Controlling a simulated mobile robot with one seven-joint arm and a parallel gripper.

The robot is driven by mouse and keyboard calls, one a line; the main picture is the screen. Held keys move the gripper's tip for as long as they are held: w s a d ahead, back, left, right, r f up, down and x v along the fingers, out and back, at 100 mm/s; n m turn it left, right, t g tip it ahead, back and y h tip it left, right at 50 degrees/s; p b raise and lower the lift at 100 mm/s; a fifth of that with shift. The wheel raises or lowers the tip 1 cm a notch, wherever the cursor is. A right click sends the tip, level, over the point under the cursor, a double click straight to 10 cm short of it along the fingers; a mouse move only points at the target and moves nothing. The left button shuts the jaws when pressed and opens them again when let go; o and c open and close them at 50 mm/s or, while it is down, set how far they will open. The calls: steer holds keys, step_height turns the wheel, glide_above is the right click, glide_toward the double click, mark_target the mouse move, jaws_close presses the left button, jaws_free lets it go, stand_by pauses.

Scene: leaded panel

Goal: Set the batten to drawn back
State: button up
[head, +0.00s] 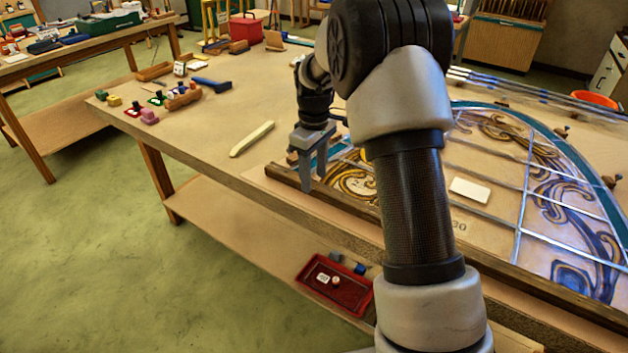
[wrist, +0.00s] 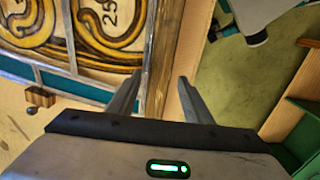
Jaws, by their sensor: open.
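The batten (head: 345,207) is a long brown wooden strip along the front edge of the leaded panel on the bench. Part of it is hidden behind my arm. In the wrist view the batten (wrist: 163,45) runs upright between the panel's edge and the bare bench edge, close beside the panel. My gripper (head: 312,174) is open and points down at the batten's left end. In the wrist view my gripper (wrist: 160,78) has one finger on each side of the batten. I cannot tell whether the fingers touch it. The leaded panel (head: 500,160) has gold scrolls and blue glass.
A pale stick (head: 251,139) lies left of my gripper, with bottles and a blue tool (head: 212,84) beyond it. A white card (head: 470,190) lies on the panel. A red tray (head: 335,290) sits on the lower shelf. Wooden knobs stand along the panel's far side.

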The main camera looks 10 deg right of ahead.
steer(key=shift+f, duration=0.8)
jaws_close()
steer(key=shift+n, duration=0.3)
steer(key=shift+s+a+r, duration=0.1)
steer(key=shift+s+a, duration=1.45)
steer(key=shift+s, duration=0.1)
jaws_free()
step_height(320, 180, up, 17)
steer(key=p, duration=0.1)
steer(key=shift+r+p, duration=0.2)
steer(key=shift+p, duration=0.2)
